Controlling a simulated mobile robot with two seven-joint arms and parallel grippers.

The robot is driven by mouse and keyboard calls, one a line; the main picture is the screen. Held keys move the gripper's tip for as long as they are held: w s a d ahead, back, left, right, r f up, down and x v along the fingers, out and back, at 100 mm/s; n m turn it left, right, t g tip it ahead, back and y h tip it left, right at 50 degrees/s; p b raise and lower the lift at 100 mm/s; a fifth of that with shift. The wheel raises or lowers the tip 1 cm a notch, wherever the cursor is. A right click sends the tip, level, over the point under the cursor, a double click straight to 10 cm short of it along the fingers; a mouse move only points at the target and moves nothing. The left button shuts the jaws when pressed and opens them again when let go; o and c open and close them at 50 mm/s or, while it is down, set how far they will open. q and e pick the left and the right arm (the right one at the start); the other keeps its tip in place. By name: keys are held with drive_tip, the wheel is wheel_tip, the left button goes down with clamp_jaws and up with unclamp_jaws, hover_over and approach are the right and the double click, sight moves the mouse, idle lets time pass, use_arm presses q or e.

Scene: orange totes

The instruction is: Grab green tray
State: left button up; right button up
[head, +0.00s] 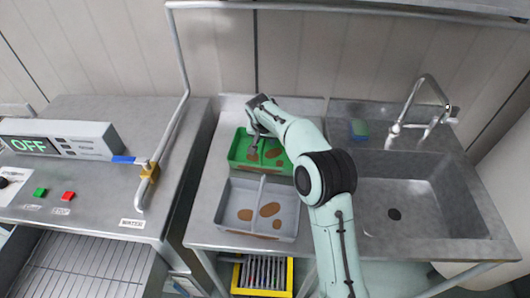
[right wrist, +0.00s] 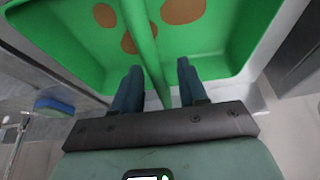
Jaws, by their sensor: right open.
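The green tray (head: 238,152) sits on the metal counter behind a grey tray, with brown patches on its floor and a raised divider across its middle. My right arm reaches over it from the front, and the right gripper (head: 256,139) is at the tray's middle. In the right wrist view, the green tray (right wrist: 215,45) fills the top. There the right gripper (right wrist: 158,66) is open, with one dark finger on each side of the green divider. A gap shows between divider and fingers. My left gripper is not in view.
The grey divided tray (head: 232,204) with brown patches stands in front. A sink (head: 400,205) with a tap (head: 409,105) is to the right, and a blue-green sponge (head: 359,129) lies behind it. A machine with a bent metal bar (head: 186,75) is at left.

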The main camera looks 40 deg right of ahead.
drive_tip(key=shift+f, duration=0.1)
idle(0.3)
clamp_jaws()
